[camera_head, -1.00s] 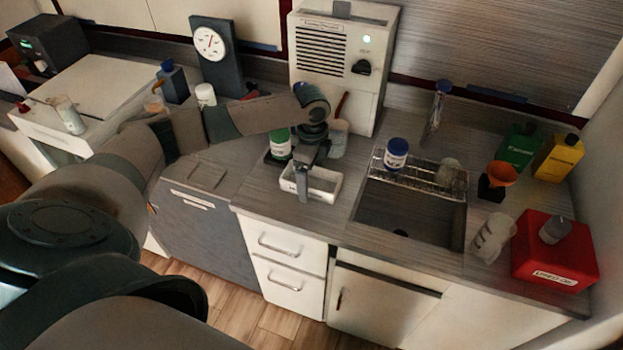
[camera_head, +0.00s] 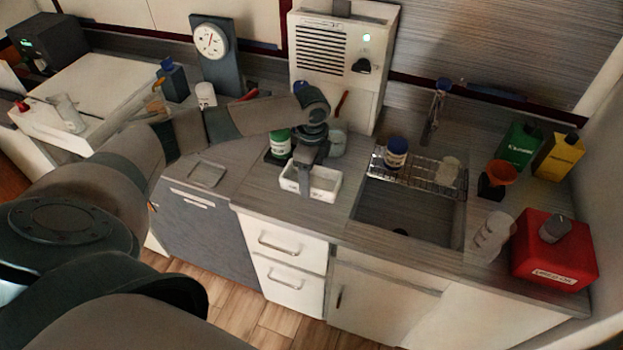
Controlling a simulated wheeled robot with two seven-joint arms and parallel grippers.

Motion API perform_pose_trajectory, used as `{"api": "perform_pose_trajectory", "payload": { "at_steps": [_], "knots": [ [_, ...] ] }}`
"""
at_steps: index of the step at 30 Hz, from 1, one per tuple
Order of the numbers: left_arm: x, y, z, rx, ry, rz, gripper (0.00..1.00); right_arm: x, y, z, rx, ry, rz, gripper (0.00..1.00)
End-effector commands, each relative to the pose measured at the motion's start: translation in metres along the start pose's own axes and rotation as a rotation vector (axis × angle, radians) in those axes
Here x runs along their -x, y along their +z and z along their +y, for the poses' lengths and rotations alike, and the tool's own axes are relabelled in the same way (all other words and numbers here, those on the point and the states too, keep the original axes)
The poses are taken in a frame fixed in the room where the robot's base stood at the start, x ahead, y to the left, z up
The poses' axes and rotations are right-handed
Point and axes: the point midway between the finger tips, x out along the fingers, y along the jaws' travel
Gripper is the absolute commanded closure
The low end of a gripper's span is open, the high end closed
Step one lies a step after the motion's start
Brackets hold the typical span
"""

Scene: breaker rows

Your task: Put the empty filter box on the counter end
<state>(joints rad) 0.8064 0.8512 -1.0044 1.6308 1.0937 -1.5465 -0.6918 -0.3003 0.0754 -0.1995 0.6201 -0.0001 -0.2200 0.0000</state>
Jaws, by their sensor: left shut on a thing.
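The filter box (camera_head: 324,184) is a small white open-topped box near the counter's front edge, left of the sink; its inside looks empty. My left gripper (camera_head: 310,180) comes down over it from above and is shut on its wall. I cannot tell whether the box rests on the counter or hangs just above it. The wood-grain counter (camera_head: 330,217) runs along the wall. My right gripper is not in view.
A green-labelled jar (camera_head: 280,143) stands just behind the box. The sink (camera_head: 410,212) with a wire rack (camera_head: 420,172) lies to the right. A red can (camera_head: 555,252) stands at the counter's right end. A dark square plate (camera_head: 206,174) lies left of the box.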

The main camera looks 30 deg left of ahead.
Motion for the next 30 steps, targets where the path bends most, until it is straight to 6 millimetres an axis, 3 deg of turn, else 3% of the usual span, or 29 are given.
{"api": "perform_pose_trajectory", "payload": {
  "at_steps": [8, 14, 30],
  "knots": [
    [0.011, 0.000, -0.001, 0.000, -0.003, 0.001, 0.63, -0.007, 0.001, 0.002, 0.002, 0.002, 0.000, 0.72],
    [0.038, -0.001, -0.002, -0.001, -0.005, 0.002, 0.63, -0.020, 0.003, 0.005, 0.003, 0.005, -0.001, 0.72],
    [0.097, -0.083, 0.050, -0.004, -0.003, 0.003, 0.63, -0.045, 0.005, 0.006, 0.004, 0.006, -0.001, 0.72]
  ]
}}
